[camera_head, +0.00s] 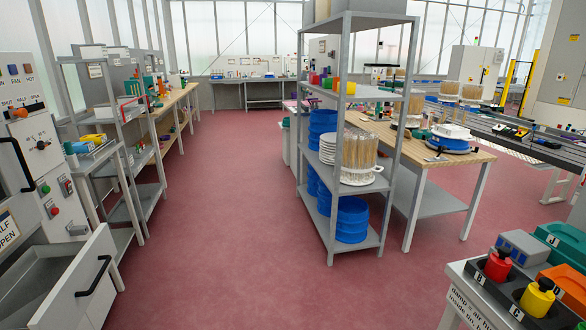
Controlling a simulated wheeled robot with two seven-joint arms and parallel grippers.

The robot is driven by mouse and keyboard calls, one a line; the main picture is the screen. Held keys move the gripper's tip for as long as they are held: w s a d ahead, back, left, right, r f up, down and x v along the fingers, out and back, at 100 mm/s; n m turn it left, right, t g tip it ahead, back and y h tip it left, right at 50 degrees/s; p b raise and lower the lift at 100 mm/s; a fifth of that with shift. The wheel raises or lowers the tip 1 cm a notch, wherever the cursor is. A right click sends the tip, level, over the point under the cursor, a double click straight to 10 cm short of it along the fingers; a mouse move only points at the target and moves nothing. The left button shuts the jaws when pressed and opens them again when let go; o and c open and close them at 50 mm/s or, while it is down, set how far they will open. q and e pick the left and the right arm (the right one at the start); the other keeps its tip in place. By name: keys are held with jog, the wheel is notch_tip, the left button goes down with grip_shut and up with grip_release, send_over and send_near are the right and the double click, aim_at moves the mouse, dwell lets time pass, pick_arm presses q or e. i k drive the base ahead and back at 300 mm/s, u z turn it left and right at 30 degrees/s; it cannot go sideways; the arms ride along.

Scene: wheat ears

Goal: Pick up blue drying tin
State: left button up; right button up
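Blue round tins are stacked on the grey shelf rack in the middle. One stack (322,124) stands on the middle shelf, left of a white wire basket of wheat ears (358,150). Another stack (351,222) stands at the front of the bottom shelf, and more blue tins (320,192) stand behind it. A wide blue round base (450,145) sits on the wooden table behind the rack. I cannot tell which of these is the drying tin. Neither of my grippers is in view.
The grey rack (335,250) stands on open red floor, with a wide clear aisle to its left. A cabinet with an open drawer (75,275) is at the left. A bench with red and yellow bottles (537,297) is at the lower right. A wooden table (470,157) adjoins the rack.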

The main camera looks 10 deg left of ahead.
aim_at(84, 146)
jog(key=u, duration=0.15)
jog(key=i, duration=2)
jog(key=u, duration=1.35)
jog(key=i, duration=1.1)
jog(key=u, duration=0.7)
